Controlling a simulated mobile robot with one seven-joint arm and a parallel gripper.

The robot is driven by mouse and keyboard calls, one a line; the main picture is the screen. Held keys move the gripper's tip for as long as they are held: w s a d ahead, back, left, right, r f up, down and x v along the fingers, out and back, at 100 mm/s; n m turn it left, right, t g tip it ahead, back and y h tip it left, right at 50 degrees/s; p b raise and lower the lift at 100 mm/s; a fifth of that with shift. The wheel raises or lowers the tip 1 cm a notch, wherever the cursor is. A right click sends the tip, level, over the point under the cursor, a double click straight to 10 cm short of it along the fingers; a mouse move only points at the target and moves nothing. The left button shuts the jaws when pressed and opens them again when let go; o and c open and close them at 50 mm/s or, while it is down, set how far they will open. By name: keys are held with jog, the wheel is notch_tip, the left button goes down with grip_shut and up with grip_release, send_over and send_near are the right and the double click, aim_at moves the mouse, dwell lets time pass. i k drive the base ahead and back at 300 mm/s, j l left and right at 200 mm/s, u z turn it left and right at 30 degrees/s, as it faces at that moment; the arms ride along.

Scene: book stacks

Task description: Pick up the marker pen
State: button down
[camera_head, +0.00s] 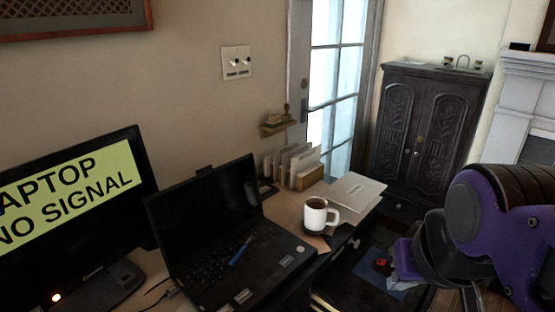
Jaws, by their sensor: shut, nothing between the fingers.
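A blue pen, which looks like the marker pen (240,251), lies at a slant across the keyboard of the open black laptop (205,262) on the desk. The whole pen shows and nothing covers it. My purple and black arm reaches in at the lower right, well to the right of the pen and the desk. My gripper's fingers cannot be made out in this view.
A white mug (316,214) with dark liquid stands right of the laptop. Behind it are a letter holder (307,177) and a closed light laptop or folder (354,190). A monitor (75,225) stands at left. A dark carved cabinet (428,130) stands at the back right.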

aim_at(248, 242)
jog(key=i+j+u, duration=0.1)
jog(key=j, duration=0.3)
jog(key=i+j, duration=0.2)
jog(key=j, duration=0.2)
jog(key=i+j+u, duration=0.15)
jog(key=j, duration=0.25)
jog(key=l+u, duration=0.5)
jog(key=l, duration=0.15)
jog(key=k+j+z, duration=0.15)
jog(key=k+z, duration=0.15)
jog(key=k, duration=0.5)
jog(key=i+l+u, duration=0.2)
jog(key=i, duration=0.25)
